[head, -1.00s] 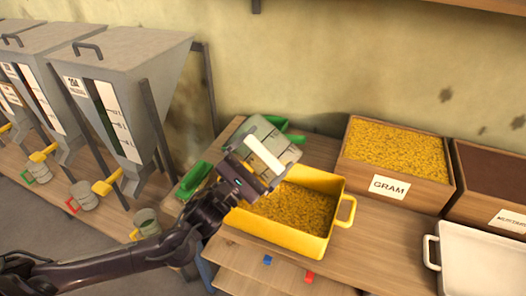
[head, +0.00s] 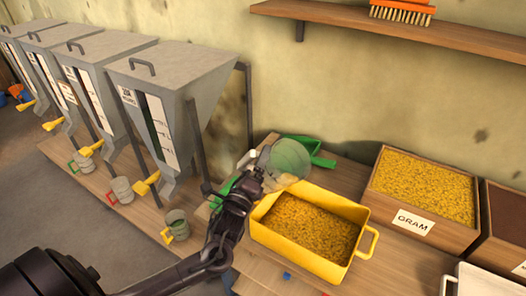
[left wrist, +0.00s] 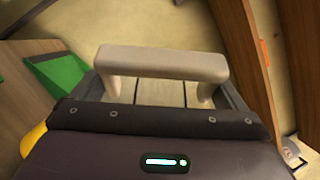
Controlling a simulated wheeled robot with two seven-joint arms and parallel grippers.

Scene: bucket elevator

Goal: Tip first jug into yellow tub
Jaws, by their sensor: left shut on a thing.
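A grey-green jug (head: 290,160) with a round face turned toward the head camera is held just behind the yellow tub's left end. It looks tilted, but whether anything is in it cannot be told. The yellow tub (head: 368,240) stands on the table and holds yellow grain. My left gripper (head: 258,166) is shut on the jug, at the tub's back left. My right gripper is not in view.
A wooden bin of grain labelled GRAM (head: 405,222) stands right of the tub. Grey hoppers (head: 165,75) with small cups below line the left. A shelf (head: 400,38) with a brush hangs above.

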